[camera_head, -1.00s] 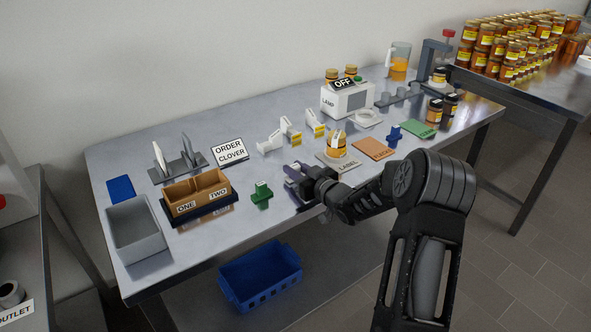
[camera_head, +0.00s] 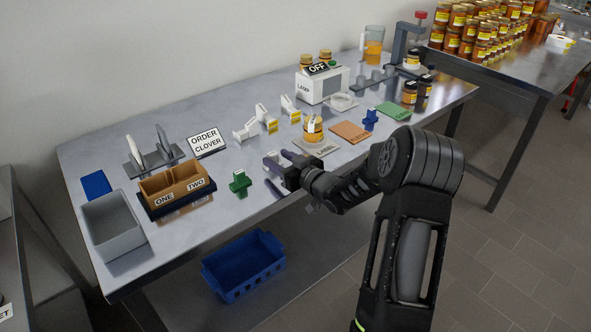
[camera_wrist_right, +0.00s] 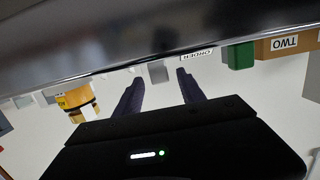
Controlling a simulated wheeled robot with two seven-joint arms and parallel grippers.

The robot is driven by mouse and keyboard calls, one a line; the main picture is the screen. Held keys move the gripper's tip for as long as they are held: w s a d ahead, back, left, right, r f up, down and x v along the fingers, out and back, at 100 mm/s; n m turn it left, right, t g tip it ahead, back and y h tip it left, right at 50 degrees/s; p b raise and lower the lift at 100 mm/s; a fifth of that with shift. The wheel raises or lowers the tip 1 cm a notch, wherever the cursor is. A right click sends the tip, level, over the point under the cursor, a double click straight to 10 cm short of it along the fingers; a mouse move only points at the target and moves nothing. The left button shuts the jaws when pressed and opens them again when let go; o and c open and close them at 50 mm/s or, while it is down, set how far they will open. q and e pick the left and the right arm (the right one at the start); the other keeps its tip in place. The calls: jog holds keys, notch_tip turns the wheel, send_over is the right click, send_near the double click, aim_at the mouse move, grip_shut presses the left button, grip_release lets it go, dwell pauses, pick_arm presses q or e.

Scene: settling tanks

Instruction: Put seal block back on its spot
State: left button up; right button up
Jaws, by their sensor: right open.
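No label tells me which piece is the seal block. A green block with a raised top (camera_head: 239,183) stands near the table's front edge, right of the brown box. A similar blue block (camera_head: 370,120) stands between the orange mat (camera_head: 350,132) and the green mat (camera_head: 393,114). My right gripper (camera_head: 280,160) is open and empty above the front of the table, between the green block and the LABEL mat (camera_head: 316,149). In the right wrist view its fingers (camera_wrist_right: 160,88) are spread, with the green block (camera_wrist_right: 240,56) off to the right. My left gripper is out of view.
The brown box marked ONE and TWO (camera_head: 176,192), a grey bin (camera_head: 113,226) and an ORDER CLOVER sign (camera_head: 206,143) stand on the left. A jar (camera_head: 312,128) sits on the LABEL mat. White holders (camera_head: 265,118) stand behind. A blue crate (camera_head: 243,264) is below the table.

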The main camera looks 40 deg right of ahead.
jog(key=s, duration=0.3)
jog(key=s+r, duration=0.1)
jog(key=s, duration=0.5)
jog(key=shift+a+r+b, duration=0.1)
jog(key=shift+r+b, duration=0.05)
jog(key=shift+b, duration=0.15)
